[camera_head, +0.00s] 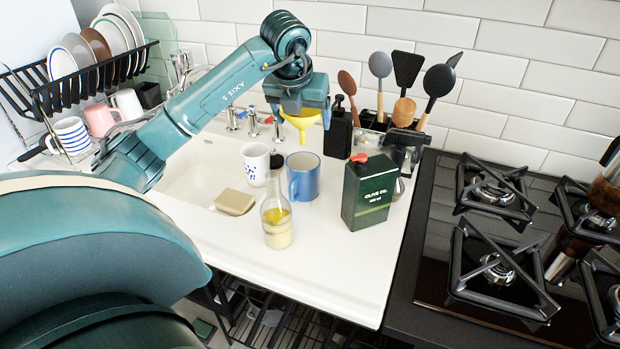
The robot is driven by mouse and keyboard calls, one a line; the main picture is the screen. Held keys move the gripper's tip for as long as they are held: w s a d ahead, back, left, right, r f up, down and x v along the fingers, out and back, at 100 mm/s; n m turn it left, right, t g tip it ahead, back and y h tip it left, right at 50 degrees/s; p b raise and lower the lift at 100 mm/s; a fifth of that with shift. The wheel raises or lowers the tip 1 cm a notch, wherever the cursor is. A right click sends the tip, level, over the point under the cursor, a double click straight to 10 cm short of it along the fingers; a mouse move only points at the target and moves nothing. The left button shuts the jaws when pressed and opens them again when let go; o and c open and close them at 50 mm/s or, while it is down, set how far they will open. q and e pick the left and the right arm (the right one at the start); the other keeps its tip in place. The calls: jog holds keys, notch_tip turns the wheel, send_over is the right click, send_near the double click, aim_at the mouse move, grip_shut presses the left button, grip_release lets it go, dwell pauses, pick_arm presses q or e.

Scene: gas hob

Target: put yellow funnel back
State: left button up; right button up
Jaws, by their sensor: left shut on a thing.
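The yellow funnel (301,121) hangs below my left gripper (304,108), above the back of the white counter. My left gripper is shut on the funnel, whose upper part is partly hidden by the fingers. My right gripper does not show.
A blue mug (303,178), a white patterned mug (255,165) and a sponge (235,202) are near the sink. A dark pump bottle (338,130) and a utensil holder stand behind. A gas hob (497,268) is at right. The front counter is clear.

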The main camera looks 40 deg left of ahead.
pick_arm(q)
notch_tip(320, 180, down, 9)
jog(key=shift+f, duration=0.2)
dwell(0.3)
jog(key=shift+f+b, duration=0.65)
jog(key=shift+b, duration=0.15)
jog(key=o, duration=1)
jog(key=shift+r, duration=0.1)
jog(key=shift+o, duration=0.2)
jog(key=shift+r, duration=0.25)
jog(key=p+v, duration=0.1)
jog(key=v, duration=1.1)
jog(key=shift+r+p, duration=0.4)
